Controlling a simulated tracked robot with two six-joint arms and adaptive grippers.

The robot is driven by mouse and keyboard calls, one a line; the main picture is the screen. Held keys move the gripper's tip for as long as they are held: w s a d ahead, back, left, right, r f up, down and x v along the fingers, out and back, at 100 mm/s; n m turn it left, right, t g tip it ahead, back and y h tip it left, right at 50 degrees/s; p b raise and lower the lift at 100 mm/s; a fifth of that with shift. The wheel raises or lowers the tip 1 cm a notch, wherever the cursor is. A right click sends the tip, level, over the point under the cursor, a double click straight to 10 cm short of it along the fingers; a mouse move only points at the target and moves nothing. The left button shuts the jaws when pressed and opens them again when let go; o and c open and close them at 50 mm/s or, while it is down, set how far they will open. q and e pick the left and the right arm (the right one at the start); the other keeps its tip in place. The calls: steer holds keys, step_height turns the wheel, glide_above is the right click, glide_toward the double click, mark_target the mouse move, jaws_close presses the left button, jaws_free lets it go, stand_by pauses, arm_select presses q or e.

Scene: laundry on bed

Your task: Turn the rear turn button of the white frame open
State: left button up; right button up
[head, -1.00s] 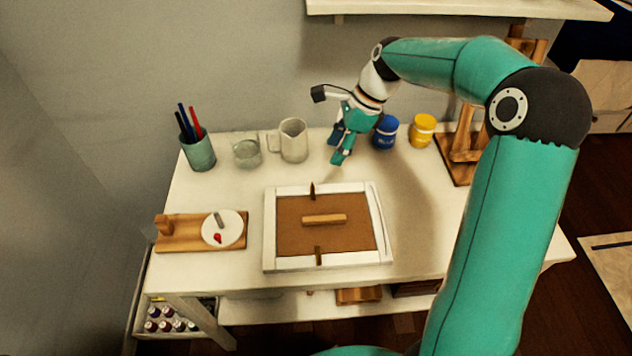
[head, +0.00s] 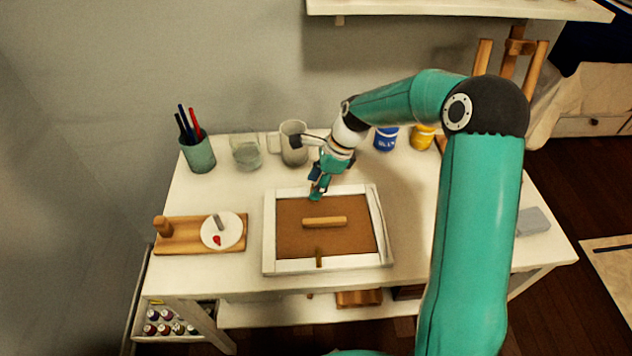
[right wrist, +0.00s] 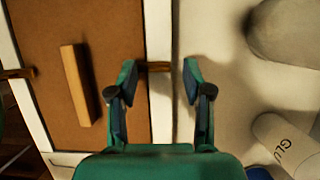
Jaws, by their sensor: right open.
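The white frame (head: 268,235) lies flat on the white table, with a brown back panel (head: 350,240) and a wooden bar (head: 325,222) across its middle. The rear turn button (right wrist: 157,66) is a small brown strip in the right wrist view, lying across the frame's rear bar with one end over the panel. My right gripper (head: 315,198) is open over that rear bar, and it hides the button in the head view. In the right wrist view its fingertips (right wrist: 158,72) stand either side of the button; contact cannot be told. The front turn button (head: 319,258) crosses the front bar. My left gripper is out of view.
A grey mug (head: 293,155), a glass (head: 246,153) and a pen cup (head: 199,153) stand behind. A white glue bottle (right wrist: 283,143) shows in the right wrist view. Blue (head: 386,139) and yellow (head: 423,137) jars stand behind right. A wooden board (head: 180,245) lies left.

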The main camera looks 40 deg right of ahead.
jaws_close()
steer(key=shift+w+d+r+n+g+p, duration=0.1)
steer(key=shift+n+g+p, duration=0.2)
steer(key=shift+n+p, duration=0.35)
steer(key=shift+w+r+n+g+p, duration=0.1)
steer(key=shift+n+g+p, duration=0.3)
steer(key=shift+n, duration=0.35)
steer(key=n+g+p, duration=0.1)
steer(key=n+p, duration=0.1)
steer(key=n, duration=0.1)
steer(key=shift+w+f+n+y, duration=0.1)
steer(key=shift+w+n+y, duration=0.05)
steer(key=shift+n+y, duration=0.2)
steer(key=n+g, duration=0.1)
steer(key=n, duration=0.1)
steer(key=shift+w+n+p, duration=0.1)
steer(key=shift+n+p, duration=0.25)
steer(key=shift+p, duration=0.05)
steer(key=n+g, duration=0.1)
steer(key=n, duration=0.1)
steer(key=shift+w+n+p, duration=0.1)
steer(key=shift+n+p, duration=0.2)
steer(key=n, duration=0.2)
steer(key=n+g+h, duration=0.1)
steer(key=n, duration=0.1)
steer(key=n+g+h, duration=0.1)
steer(key=n, duration=0.1)
steer(key=shift+w+a+f, duration=0.1)
steer(key=shift+w+a, duration=0.05)
steer(key=shift+a, duration=0.1)
